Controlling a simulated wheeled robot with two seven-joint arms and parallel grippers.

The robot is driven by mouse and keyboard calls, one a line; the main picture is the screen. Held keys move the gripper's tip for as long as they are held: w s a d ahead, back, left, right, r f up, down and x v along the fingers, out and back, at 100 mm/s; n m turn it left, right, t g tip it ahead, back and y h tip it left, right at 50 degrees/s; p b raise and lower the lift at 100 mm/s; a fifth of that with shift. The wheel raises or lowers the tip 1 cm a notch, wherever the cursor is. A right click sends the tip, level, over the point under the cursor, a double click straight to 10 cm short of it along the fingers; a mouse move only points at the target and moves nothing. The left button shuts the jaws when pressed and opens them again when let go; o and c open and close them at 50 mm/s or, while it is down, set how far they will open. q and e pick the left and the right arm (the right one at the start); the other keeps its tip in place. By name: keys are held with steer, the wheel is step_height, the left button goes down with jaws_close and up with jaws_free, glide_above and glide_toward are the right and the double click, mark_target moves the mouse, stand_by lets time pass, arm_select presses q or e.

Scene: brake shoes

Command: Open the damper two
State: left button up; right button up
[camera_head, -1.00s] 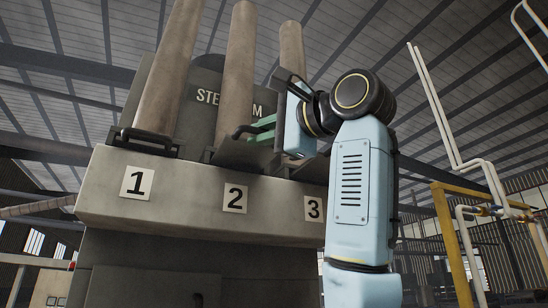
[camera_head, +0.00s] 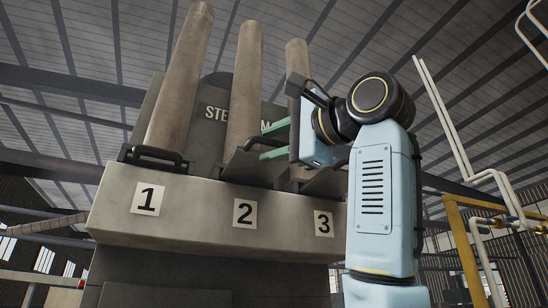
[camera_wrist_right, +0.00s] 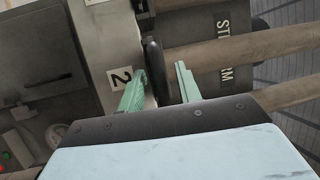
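Damper two is a dark plate (camera_head: 238,165) at the foot of the middle pipe, above the label 2 (camera_head: 245,213). It stands tilted up. Its dark handle bar (camera_wrist_right: 154,66) shows in the right wrist view. My right gripper (camera_head: 268,142) is at damper two, its green fingers pointing left in the head view. In the right wrist view the fingers of my right gripper (camera_wrist_right: 160,90) are apart, one on each side of the handle. The bar is close to the finger nearer the label, with a gap to the other. My left gripper is not in view.
Damper one's handle (camera_head: 152,157) lies low at the left pipe. Damper three's plate (camera_head: 325,182) sits by label 3 (camera_head: 323,223), partly behind my right arm. The pale ledge (camera_head: 195,190) runs below the dampers. Yellow framing (camera_head: 463,240) and white pipes stand at the right.

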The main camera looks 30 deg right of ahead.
steer(key=b+v, duration=0.4)
steer(key=v, duration=0.9)
steer(key=shift+s+b, duration=0.25)
steer(key=shift+b, duration=0.15)
